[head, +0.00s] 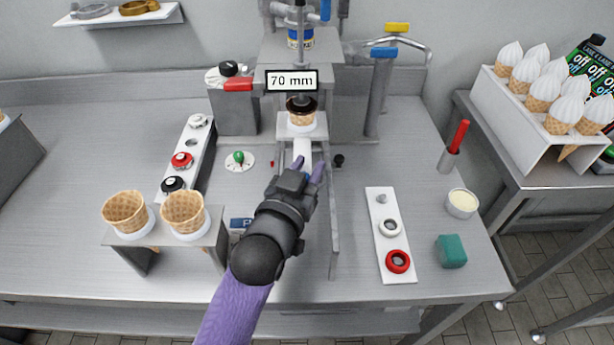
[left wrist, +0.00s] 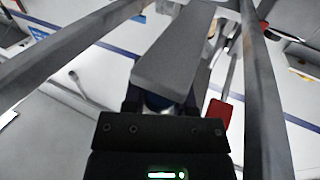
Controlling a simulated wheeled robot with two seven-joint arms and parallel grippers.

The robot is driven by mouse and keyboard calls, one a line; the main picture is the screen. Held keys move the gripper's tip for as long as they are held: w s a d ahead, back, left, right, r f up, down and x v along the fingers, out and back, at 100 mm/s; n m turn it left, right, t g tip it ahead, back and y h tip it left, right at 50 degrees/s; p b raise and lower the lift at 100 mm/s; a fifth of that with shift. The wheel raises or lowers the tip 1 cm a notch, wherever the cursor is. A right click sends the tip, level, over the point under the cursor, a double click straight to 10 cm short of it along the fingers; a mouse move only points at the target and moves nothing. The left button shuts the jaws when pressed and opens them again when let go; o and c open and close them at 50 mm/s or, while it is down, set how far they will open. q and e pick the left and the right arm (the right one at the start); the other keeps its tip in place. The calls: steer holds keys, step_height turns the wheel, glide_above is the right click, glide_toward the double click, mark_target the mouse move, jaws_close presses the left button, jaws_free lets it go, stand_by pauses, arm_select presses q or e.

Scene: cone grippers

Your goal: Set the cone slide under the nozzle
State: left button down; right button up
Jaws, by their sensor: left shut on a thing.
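The cone slide (head: 302,130) is a pale carriage with a bar toward me, between two grey rails of the machine. A brown cone (head: 301,118) with a dark rim stands upright in its holder. The nozzle (head: 301,88) comes down just above the cone, behind the "70 mm" sign (head: 292,80); the exact alignment is hard to judge. My left gripper (head: 309,168) is shut on the near end of the slide's bar, its fingertips partly hiding it. In the left wrist view a grey block rises past the black gripper body, between two grey bars. My right gripper is not in view.
A stand with two empty cones (head: 126,237) is at the front left. A button panel (head: 190,152) lies behind it. A white strip with rings (head: 390,235), a teal block (head: 451,251) and a small cup (head: 461,204) are to the right. Filled cones (head: 545,95) stand far right.

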arm_select(q)
steer(key=shift+c, duration=2.1)
jaws_free()
steer(key=shift+w, duration=0.25)
step_height(320, 180, up, 10)
steer(key=p, duration=0.4)
